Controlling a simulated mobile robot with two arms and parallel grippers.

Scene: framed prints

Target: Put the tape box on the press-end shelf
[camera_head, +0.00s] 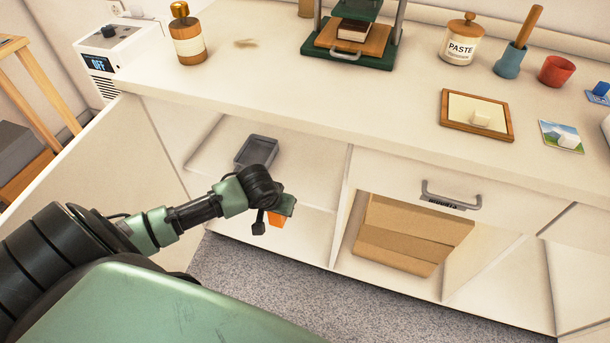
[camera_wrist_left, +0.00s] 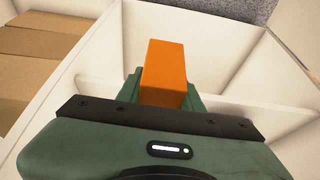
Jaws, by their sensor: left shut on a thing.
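My left gripper (camera_head: 284,208) is shut on an orange box, which I take to be the tape box (camera_head: 276,219). In the left wrist view the orange box (camera_wrist_left: 165,72) sits between the green fingers (camera_wrist_left: 163,92), with its far end standing clear of them. In the head view the gripper hides part of it. The gripper is at the open left bay under the counter, where a white shelf (camera_head: 210,158) holds a grey tray (camera_head: 256,151). I cannot tell whether the box touches the shelf. My right gripper is not in view.
A white door (camera_head: 110,165) stands open at left. Cardboard boxes (camera_head: 412,235) fill the bay at right, below a handled drawer (camera_head: 450,190).

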